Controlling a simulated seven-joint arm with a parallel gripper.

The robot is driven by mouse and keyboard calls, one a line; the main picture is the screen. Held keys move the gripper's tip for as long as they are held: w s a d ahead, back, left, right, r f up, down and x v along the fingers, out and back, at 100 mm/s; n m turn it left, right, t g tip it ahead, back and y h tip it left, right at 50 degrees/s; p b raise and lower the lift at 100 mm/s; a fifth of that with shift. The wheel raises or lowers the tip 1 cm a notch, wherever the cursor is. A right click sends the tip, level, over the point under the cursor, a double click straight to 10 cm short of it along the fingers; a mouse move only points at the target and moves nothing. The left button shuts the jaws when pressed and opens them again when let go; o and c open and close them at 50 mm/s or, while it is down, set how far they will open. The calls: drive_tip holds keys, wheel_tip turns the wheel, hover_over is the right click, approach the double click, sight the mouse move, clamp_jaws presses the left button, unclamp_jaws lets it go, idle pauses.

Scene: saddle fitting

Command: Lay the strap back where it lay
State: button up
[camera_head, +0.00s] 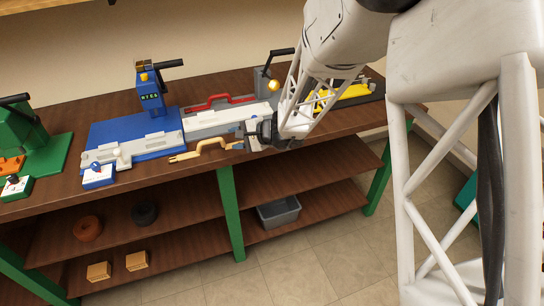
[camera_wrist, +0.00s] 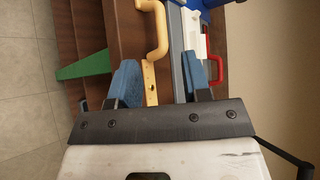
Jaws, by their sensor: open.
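The strap (camera_head: 205,149) is a cream-yellow piece with a raised arch and flat feet with holes. It lies at the front edge of the bench, and it also shows in the wrist view (camera_wrist: 156,38). My gripper (camera_head: 243,136) is low over the front of the bench, at the right end of the strap. In the wrist view my gripper (camera_wrist: 160,82) is open, its blue fingers apart. One foot of the strap appears between them, nearer the left finger, with a visible gap on the right. I cannot tell whether a finger touches it.
A grey rail with white blocks (camera_head: 215,122) lies just behind the strap. A blue machine (camera_head: 150,92), a red handle (camera_head: 210,102) and a green press (camera_head: 22,140) stand on the bench (camera_head: 175,185). A small blue-white box (camera_head: 98,176) is left of the strap.

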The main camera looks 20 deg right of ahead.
drive_tip(key=s+a+r+n+g+h, duration=0.1)
drive_tip(key=s+a+r+n+g, duration=0.2)
drive_tip(key=s+r, duration=0.45)
drive_tip(key=s+a+r+n+g+h, duration=0.1)
drive_tip(key=s+r+n+g, duration=0.3)
drive_tip(key=s, duration=0.6)
drive_tip(key=s+d+r+n+h, duration=0.2)
drive_tip(key=s+d+h, duration=0.1)
drive_tip(key=s, duration=0.5)
drive_tip(key=s+d+r+n+t+h, duration=0.1)
drive_tip(key=s+d+r+n+h, duration=0.2)
drive_tip(key=s, duration=0.6)
drive_tip(key=shift+s+d+r+n+h, duration=0.3)
drive_tip(key=shift+d+h, duration=0.05)
drive_tip(key=shift+h, duration=0.85)
